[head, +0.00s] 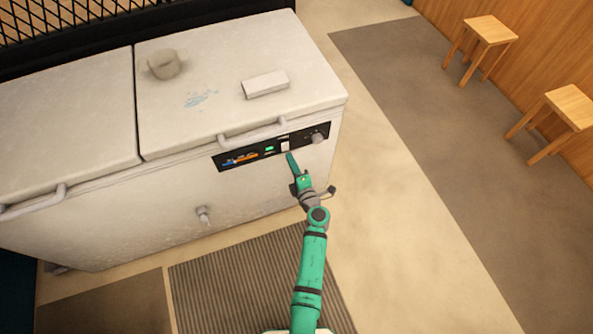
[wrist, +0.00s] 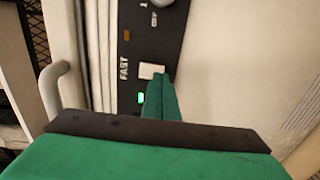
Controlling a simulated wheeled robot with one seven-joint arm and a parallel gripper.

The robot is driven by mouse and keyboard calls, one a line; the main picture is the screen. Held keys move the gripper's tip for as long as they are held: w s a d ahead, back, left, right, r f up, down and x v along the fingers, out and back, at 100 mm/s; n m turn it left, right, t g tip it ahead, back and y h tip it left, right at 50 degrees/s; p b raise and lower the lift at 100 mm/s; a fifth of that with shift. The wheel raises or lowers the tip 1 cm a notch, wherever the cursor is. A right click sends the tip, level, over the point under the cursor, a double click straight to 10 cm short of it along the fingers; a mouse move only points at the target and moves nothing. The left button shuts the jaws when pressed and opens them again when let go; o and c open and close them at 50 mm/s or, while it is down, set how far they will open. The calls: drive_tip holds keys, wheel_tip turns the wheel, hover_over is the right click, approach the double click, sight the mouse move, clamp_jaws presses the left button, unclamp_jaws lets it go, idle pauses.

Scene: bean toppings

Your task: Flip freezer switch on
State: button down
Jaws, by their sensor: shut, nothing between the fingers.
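The white chest freezer (head: 240,189) stands at the left in the head view. Its black control panel (head: 232,161) is on the front face, below the lid handle. A white rocker switch (head: 285,146) sits on the panel; it also shows in the wrist view (wrist: 151,71). A green light (head: 269,149) glows beside it and shows in the wrist view (wrist: 141,98). My green gripper (head: 291,158) is shut and empty, with its tips at the switch's lower edge in the wrist view (wrist: 160,82). I cannot tell whether they touch it.
A round knob (head: 317,138) is on the panel right of the switch. A lid handle (head: 253,133) juts out above the panel, and a tap (head: 203,215) sticks out lower down. A striped mat (head: 235,285) lies on the floor. Two wooden stools (head: 490,30) stand far right.

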drive_tip(key=shift+x, duration=1.25)
drive_tip(key=shift+w, duration=0.1)
drive_tip(key=s+d+f, duration=0.2)
drive_tip(key=s+d, duration=0.2)
drive_tip(key=s, duration=0.9)
drive_tip(key=shift+s+d, duration=0.1)
drive_tip(key=shift+d, duration=0.15)
